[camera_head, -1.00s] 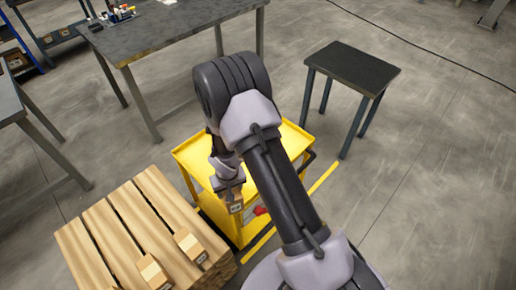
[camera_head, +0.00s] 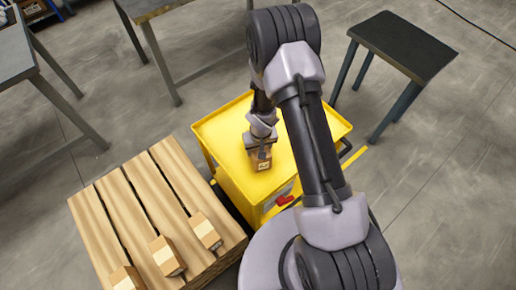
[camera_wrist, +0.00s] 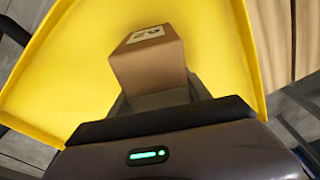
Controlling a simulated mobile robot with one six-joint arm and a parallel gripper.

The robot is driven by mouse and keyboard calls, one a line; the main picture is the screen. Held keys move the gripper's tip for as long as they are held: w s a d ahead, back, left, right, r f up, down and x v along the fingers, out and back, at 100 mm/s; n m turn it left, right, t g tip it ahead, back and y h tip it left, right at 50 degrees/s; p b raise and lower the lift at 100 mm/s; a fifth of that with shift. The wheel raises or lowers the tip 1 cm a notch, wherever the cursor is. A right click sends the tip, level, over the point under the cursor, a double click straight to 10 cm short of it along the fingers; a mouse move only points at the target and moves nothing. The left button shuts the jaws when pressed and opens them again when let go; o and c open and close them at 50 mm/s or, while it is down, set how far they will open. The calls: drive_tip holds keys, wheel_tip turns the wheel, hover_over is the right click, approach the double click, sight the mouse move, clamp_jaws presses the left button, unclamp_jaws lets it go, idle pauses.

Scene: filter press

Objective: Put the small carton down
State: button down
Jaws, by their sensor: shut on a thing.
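The small carton (camera_head: 261,158) is a brown box with a printed label. My gripper (camera_head: 259,146) is shut on it and holds it over the yellow cart top (camera_head: 221,128). In the wrist view the carton (camera_wrist: 152,58) stands out from between the jaws (camera_wrist: 160,98), with the yellow top (camera_wrist: 60,65) behind it. I cannot tell whether the carton's underside touches the yellow surface.
A wooden pallet (camera_head: 128,205) with several small cartons (camera_head: 167,256) along its near edge stands left of the cart. A dark stool (camera_head: 403,45) stands at the right back. Grey tables are at the upper left. The yellow top around the carton looks bare.

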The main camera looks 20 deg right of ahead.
drive_tip(key=shift+f, duration=0.2)
drive_tip(key=shift+c, duration=2.4)
unclamp_jaws()
drive_tip(key=shift+r, duration=0.1)
drive_tip(key=r+p, duration=0.3)
drive_tip(key=r, duration=0.1)
drive_tip(key=s+r+p, duration=0.1)
drive_tip(key=r+p, duration=0.2)
drive_tip(key=r, duration=0.1)
drive_tip(key=r+p, duration=0.2)
drive_tip(key=r, duration=0.2)
drive_tip(key=shift+s+r+p, duration=0.2)
drive_tip(key=shift+s+p, duration=0.1)
drive_tip(key=shift+p, duration=0.1)
wheel_tip(320, 180, up, 24)
drive_tip(key=s+d+f+m+t, duration=0.1)
drive_tip(key=m+t, duration=0.1)
drive_tip(key=s+a+r+m+t+y, duration=0.1)
drive_tip(key=s+a+r, duration=0.1)
drive_tip(key=s+r, duration=0.6)
drive_tip(key=s+a+r+m+t+y, duration=0.1)
drive_tip(key=s+a+r, duration=0.2)
drive_tip(key=s+r, duration=0.5)
drive_tip(key=shift+s+r, duration=0.15)
drive_tip(key=shift+s, duration=0.75)
